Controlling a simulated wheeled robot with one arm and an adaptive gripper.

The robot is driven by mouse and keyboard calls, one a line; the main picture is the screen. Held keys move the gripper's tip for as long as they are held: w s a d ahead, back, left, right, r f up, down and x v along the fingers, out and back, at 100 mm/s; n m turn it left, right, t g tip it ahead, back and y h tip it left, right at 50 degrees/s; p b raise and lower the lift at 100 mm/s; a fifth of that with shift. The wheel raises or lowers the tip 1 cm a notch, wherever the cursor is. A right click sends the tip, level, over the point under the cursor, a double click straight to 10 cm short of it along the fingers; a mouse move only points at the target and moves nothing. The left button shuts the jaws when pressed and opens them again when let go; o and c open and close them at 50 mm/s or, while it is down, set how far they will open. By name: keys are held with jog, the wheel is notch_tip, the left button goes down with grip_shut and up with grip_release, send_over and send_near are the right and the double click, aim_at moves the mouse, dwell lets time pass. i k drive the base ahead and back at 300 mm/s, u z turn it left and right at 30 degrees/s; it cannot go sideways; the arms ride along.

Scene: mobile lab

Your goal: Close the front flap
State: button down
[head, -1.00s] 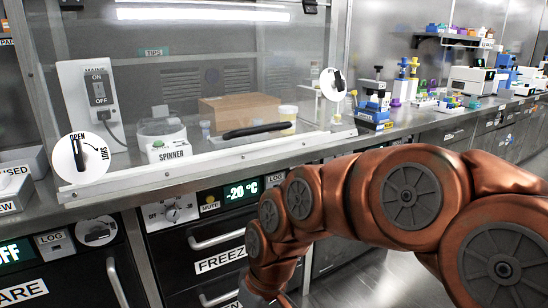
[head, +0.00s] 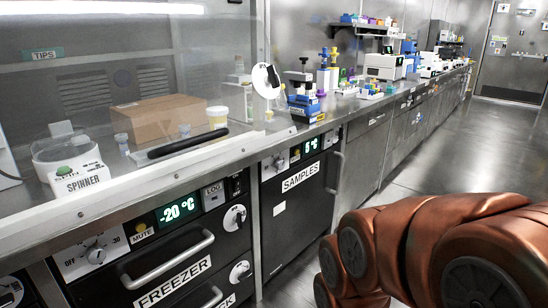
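A clear front panel stands over the bench cabinet, with a white bottom rail (head: 150,182), a black bar handle (head: 202,142) and a round white dial (head: 266,80) with a black lever at its right side. I cannot tell if this panel is the front flap. A brown cardboard box (head: 155,120) sits behind it; its flaps cannot be made out clearly. My copper arm fills the lower right, clear of the panel and box. My gripper is out of view.
Below the bench are a freezer drawer front (head: 170,262) with a protruding handle and a samples cabinet (head: 300,200). A spinner (head: 72,165) and small bottles stand near the box. Instruments line the bench beyond. The aisle floor (head: 440,150) at right is open.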

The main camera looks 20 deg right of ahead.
aim_at(9, 243)
jog(key=z, duration=0.45)
jog(key=k, duration=0.9)
jog(key=u, duration=1.6)
jog(key=i, duration=0.5)
